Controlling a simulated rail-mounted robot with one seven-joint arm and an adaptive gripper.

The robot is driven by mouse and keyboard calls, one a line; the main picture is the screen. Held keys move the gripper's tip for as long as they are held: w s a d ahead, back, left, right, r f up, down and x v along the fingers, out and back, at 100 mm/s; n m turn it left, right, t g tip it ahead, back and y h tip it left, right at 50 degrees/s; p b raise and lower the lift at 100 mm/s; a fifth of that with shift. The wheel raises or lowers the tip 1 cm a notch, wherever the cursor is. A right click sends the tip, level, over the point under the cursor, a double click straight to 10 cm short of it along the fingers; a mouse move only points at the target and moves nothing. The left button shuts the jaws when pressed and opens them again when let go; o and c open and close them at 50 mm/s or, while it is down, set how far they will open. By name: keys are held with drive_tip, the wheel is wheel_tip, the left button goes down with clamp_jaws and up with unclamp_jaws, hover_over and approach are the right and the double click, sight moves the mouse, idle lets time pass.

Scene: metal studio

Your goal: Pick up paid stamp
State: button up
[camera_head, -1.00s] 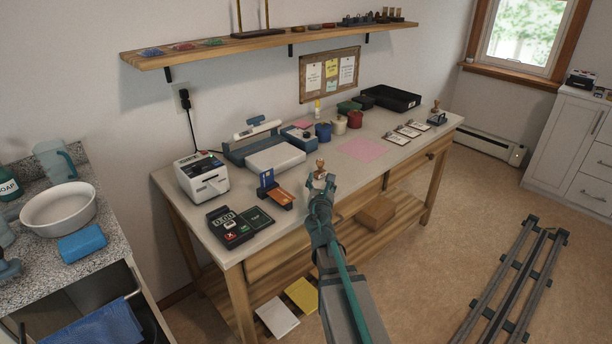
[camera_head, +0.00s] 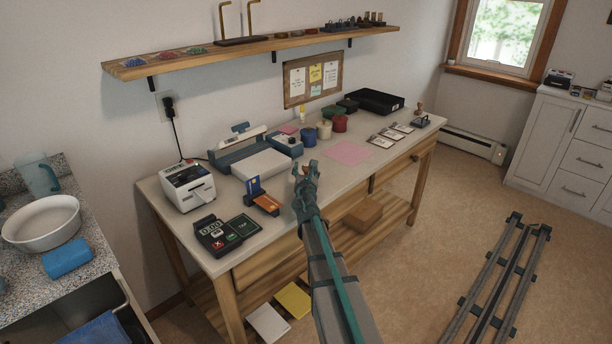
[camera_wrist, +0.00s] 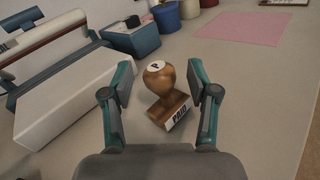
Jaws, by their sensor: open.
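The paid stamp (camera_wrist: 163,92) has a round wooden knob and a wooden base with a white label reading PAID. It stands upright on the grey tabletop in the wrist view. My gripper (camera_wrist: 160,80) is open, with one finger on either side of the stamp and a visible gap at each side. In the head view my gripper (camera_head: 306,172) is over the front part of the table, and the stamp's knob (camera_head: 312,164) shows just beyond the fingers; the rest of it is mostly hidden by them.
A white and blue scale-like device (camera_wrist: 75,85) lies close to the left finger. A blue box (camera_wrist: 131,35) and a pink sheet (camera_wrist: 255,27) are farther back. The tabletop (camera_wrist: 255,85) to the right is clear. A card holder (camera_head: 262,201) stands left of my arm.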

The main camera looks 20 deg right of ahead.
drive_tip(key=shift+w, duration=0.2)
clamp_jaws()
idle(0.3)
